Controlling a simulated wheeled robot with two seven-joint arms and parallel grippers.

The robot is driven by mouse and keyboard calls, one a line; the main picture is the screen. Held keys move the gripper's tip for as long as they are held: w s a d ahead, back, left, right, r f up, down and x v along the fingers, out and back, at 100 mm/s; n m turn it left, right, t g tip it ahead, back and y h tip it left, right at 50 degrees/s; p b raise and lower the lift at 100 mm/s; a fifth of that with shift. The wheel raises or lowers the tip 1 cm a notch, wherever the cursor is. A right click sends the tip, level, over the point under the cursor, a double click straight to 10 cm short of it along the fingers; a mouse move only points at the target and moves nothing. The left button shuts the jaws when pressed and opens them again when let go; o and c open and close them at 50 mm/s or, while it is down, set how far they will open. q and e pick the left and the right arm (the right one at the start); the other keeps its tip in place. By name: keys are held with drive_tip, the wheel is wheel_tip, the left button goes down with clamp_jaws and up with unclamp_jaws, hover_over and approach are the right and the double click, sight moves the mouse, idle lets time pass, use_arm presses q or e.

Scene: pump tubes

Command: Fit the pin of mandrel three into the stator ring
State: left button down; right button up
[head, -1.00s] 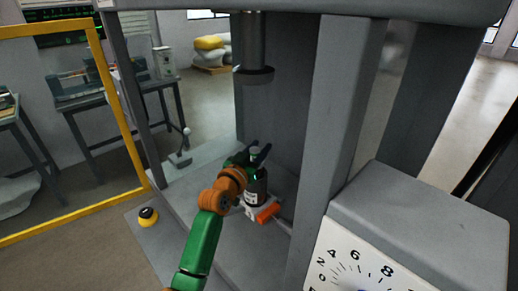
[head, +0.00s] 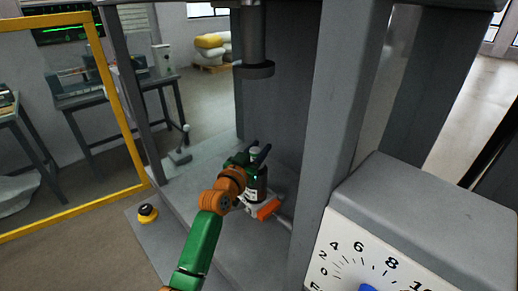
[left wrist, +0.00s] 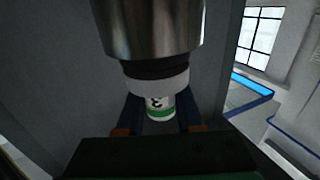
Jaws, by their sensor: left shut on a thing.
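My left gripper (head: 258,153) is inside the press frame, shut around the mandrel. In the left wrist view, my left gripper's fingers (left wrist: 160,118) stand on both sides of mandrel three (left wrist: 160,103), which shows a white label with a 3 and a green band. My right gripper is not in view.
The press ram (head: 254,70) hangs above my left gripper. A grey pillar (head: 338,130) and a dial box (head: 425,215) stand at the right. A large metal cylinder (left wrist: 150,30) fills the wrist view's top.

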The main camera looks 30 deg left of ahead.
sight(253, 159)
use_arm(q)
drive_tip(key=shift+f, duration=0.25)
drive_tip(key=shift+c, duration=2.4)
unclamp_jaws()
drive_tip(key=shift+s, duration=0.1)
drive_tip(key=s+b, duration=0.1)
drive_tip(key=s, duration=0.6)
drive_tip(key=shift+s+d, duration=0.1)
